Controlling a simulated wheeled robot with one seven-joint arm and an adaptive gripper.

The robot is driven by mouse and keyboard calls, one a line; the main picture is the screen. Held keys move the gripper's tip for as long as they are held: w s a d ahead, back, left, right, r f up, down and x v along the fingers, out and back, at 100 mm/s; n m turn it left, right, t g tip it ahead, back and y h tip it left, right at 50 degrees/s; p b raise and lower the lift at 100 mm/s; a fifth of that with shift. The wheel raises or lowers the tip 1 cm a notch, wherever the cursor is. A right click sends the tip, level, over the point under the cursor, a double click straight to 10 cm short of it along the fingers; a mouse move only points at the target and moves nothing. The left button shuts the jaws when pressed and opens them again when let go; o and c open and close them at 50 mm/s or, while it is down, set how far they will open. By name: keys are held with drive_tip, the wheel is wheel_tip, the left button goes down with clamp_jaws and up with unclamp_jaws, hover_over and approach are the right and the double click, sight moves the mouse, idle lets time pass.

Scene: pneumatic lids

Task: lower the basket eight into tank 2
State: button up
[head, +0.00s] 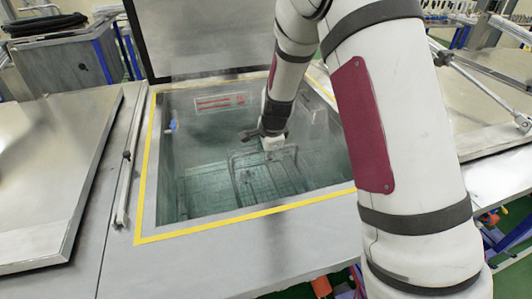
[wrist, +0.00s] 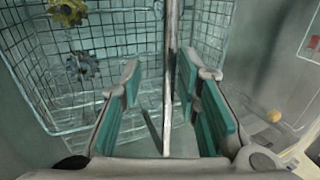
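The basket (head: 258,180) is a wire mesh basket low inside the open tank (head: 148,190), seen through greenish liquid or haze. In the wrist view its mesh wall (wrist: 120,40) shows, with a yellowish gear (wrist: 68,10) and a darker gear (wrist: 83,66) inside. The basket's metal handle bar (wrist: 171,70) runs between my fingers. My gripper (head: 268,138) is down inside the tank above the basket. In the wrist view my gripper (wrist: 158,76) is open, with a clear gap between the left finger and the bar. The right finger is close to the bar; contact cannot be told. No tank number is readable.
A raised lid (head: 205,38) stands behind the tank. Flat lids lie to the left (head: 45,165) and right (head: 505,175). Yellow tape (head: 240,217) edges the opening. A red-and-white label (head: 221,102) is on the back wall. Free room shows left of the basket.

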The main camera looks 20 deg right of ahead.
drive_tip(key=w+r+p+v, duration=0.1)
drive_tip(key=w+p+v, duration=0.3)
drive_tip(key=v, duration=1.9)
drive_tip(key=shift+r+p, duration=0.3)
drive_tip(key=shift+p, duration=1.5)
